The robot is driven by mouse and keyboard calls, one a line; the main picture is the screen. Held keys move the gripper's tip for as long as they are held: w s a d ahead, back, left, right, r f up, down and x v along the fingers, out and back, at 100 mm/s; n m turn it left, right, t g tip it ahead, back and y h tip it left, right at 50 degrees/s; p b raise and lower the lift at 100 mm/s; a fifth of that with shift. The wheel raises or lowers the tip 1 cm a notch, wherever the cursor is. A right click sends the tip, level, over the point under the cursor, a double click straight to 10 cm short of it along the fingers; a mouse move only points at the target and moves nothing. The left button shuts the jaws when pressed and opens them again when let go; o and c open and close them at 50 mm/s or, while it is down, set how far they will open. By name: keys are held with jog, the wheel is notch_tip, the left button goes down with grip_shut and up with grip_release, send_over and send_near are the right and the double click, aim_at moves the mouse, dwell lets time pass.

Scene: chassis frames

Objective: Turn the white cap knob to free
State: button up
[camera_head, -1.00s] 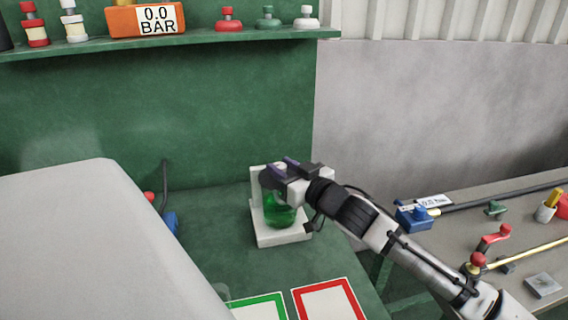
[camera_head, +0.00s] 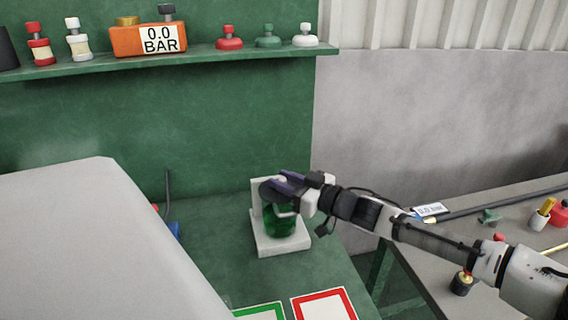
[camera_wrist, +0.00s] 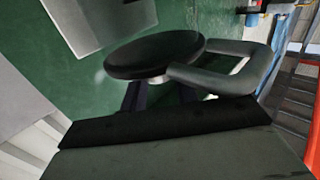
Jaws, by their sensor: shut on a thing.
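A green rounded body (camera_head: 281,219) sits on a white L-shaped stand (camera_head: 283,246) on the green bench. My gripper (camera_head: 283,184) is over its top, with its dark fingers shut around a small white part, which looks like the white cap knob (camera_head: 282,178). The knob is mostly hidden by the fingers. The direction in which the knob is turned cannot be seen.
A shelf above holds an orange gauge (camera_head: 147,40) reading 0.0 BAR and red, green and white knobs. Green-framed (camera_head: 260,312) and red-framed (camera_head: 324,306) cards lie in front. A large grey surface (camera_head: 95,235) fills the left. A cluttered side table (camera_head: 440,255) stands right.

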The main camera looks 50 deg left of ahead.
jog(key=n+g, duration=0.1)
jog(key=n+g+h+p, duration=0.1)
jog(key=g, duration=0.1)
jog(key=shift+w+a+g, duration=0.15)
jog(key=shift+w+g, duration=0.15)
jog(key=n+g+h, duration=0.1)
jog(key=n+g+h+b, duration=0.1)
jog(key=n+g, duration=0.1)
jog(key=shift+w+a+f+h, duration=0.1)
jog(key=shift+w+f+h, duration=0.05)
jog(key=shift+h, duration=0.15)
jog(key=n+g+h+b, duration=0.1)
jog(key=n+g+h, duration=0.1)
jog(key=g+h, duration=0.1)
jog(key=shift+a+n, duration=0.15)
jog(key=shift+n, duration=0.25)
jog(key=shift+w+a+n+g+h+b, duration=0.1)
jog(key=shift+n+g+h+b, duration=0.45)
jog(key=shift+n+g+h, duration=0.55)
jog(key=shift+w+a+n+g+h+b, duration=0.1)
jog(key=shift+n+g+h+b, duration=0.45)
jog(key=shift+h, duration=0.95)
jog(key=shift+n+h, duration=0.3)
jog(key=shift+n, duration=0.05)
jog(key=o, duration=1)
notch_tip(320, 180, up, 20)
jog(key=shift+r+b, duration=0.15)
jog(key=shift+b, duration=0.55)
